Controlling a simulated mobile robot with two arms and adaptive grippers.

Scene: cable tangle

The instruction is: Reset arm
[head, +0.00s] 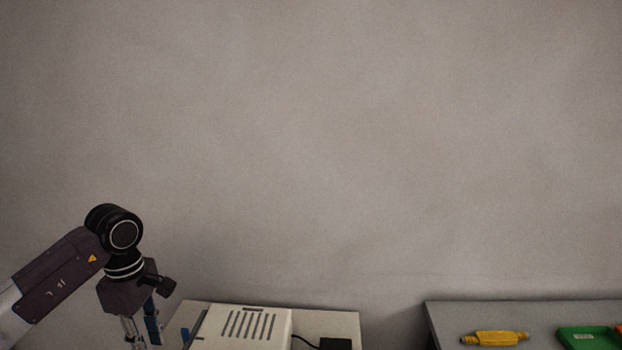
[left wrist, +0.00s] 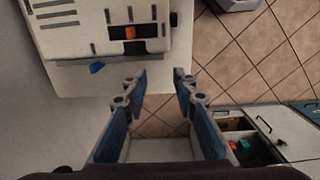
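My left arm comes in from the left in the head view, and its gripper (head: 141,332) hangs down at the bottom edge, partly cut off. In the left wrist view the two blue-padded fingers of this left gripper (left wrist: 159,82) stand apart with nothing between them. The fingertips appear near the edge of a pale table (left wrist: 75,80), with tiled floor showing between the fingers. My right gripper is in neither view.
A white slotted device (head: 240,326) stands on the pale table, beside a black box (head: 335,343) with a cable. A grey table (head: 450,313) at the right holds a yellow tool (head: 495,338) and a green tray (head: 588,338). A plain wall (head: 330,150) fills the background.

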